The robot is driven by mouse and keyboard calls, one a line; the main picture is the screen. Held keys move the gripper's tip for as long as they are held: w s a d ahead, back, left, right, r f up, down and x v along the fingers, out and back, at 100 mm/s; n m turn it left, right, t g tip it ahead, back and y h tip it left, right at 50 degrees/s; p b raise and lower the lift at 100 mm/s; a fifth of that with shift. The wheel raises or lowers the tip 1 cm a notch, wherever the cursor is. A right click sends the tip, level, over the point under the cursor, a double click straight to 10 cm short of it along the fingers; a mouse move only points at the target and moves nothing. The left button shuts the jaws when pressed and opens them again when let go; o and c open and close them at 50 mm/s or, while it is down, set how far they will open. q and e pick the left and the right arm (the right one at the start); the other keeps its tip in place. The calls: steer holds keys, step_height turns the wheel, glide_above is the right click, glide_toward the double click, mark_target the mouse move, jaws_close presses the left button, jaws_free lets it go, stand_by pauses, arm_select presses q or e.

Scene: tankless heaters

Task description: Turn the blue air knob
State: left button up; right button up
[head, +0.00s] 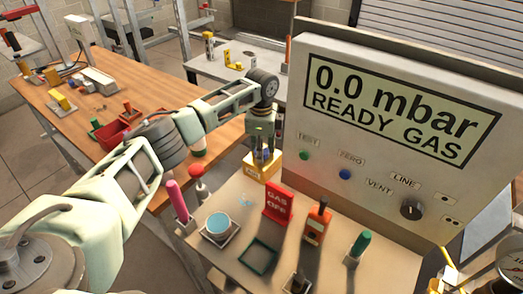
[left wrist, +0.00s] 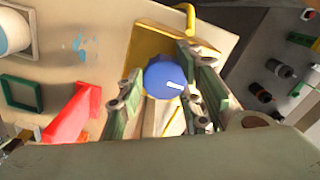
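The blue air knob (left wrist: 168,77) shows in the left wrist view as a round blue cap with a white mark towards its lower right. It sits over a yellow-edged box, which shows in the head view as a yellow box (head: 252,170) at the foot of the big panel. My left gripper (head: 262,160) points down at this box. In the left wrist view its two fingers flank the knob, close against both sides, and appear shut on it. In the head view the gripper hides the knob. My right gripper is not in view.
The panel (head: 372,185) with the "READY GAS" display stands just right of the gripper. A red "GAS OFF" sign (head: 278,204), an orange device (head: 316,222), a green frame (head: 258,256) and a round cup (head: 218,225) stand on the bench nearby. A wooden table (head: 150,75) lies behind.

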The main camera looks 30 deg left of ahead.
arm_select(q)
steer(key=c, duration=0.6)
